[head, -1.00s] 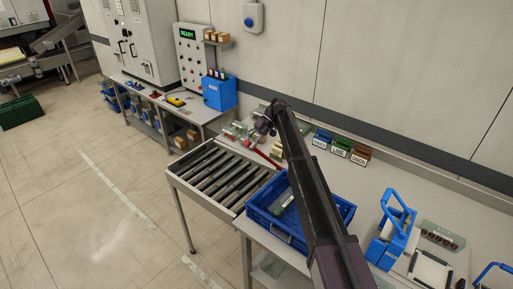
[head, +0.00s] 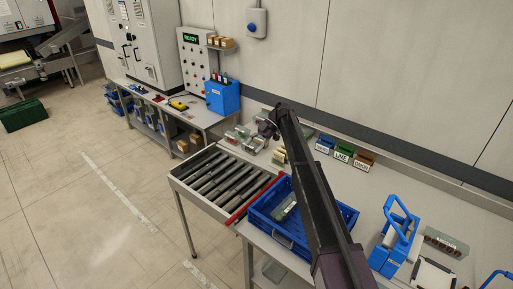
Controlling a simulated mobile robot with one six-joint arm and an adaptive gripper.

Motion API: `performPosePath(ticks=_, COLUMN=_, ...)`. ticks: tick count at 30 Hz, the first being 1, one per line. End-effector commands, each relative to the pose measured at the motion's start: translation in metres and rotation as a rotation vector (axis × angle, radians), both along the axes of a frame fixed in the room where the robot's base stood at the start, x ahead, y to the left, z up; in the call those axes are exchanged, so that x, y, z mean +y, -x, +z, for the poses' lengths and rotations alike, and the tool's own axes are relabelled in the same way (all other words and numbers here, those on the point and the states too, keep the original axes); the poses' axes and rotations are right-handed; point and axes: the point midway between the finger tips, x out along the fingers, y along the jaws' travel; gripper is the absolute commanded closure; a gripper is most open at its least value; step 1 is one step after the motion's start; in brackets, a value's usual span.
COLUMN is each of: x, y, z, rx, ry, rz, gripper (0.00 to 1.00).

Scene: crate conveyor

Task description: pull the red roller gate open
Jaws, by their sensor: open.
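The red roller gate (head: 255,199) is a long thin red bar. In the head view it lies across the right end of the roller conveyor (head: 222,182), between the rollers and the blue crate (head: 262,222). My gripper (head: 266,131) is small and dark, at the far end of my arm, above the back of the bench. It is open and apart from the red bar, beyond its far end. My arm covers part of the bench and the crate's right side. The crate holds a grey-green item (head: 285,208).
Several small metal and clear parts (head: 240,137) lie on the bench near my gripper. Labelled bins (head: 342,152) stand along the wall. A blue-handled device (head: 397,235) is at the right. The floor left of the conveyor is clear.

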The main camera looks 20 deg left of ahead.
Motion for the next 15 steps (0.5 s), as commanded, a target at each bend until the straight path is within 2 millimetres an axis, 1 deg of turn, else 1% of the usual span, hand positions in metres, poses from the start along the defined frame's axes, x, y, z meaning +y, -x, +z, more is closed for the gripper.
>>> performPosePath(ticks=9, x=-0.001, y=0.001, z=-0.001, rx=0.000, ry=0.001, rz=-0.004, gripper=0.31)
performPosePath(ticks=11, x=-0.005, y=0.002, z=-0.003, rx=0.001, ry=0.013, rz=-0.016, gripper=0.31)
performPosePath(ticks=13, x=-0.014, y=0.005, z=-0.007, rx=0.006, ry=0.039, rz=-0.043, gripper=0.31)
performPosePath(ticks=15, x=-0.027, y=0.008, z=-0.014, rx=0.011, ry=0.080, rz=-0.085, gripper=0.31)
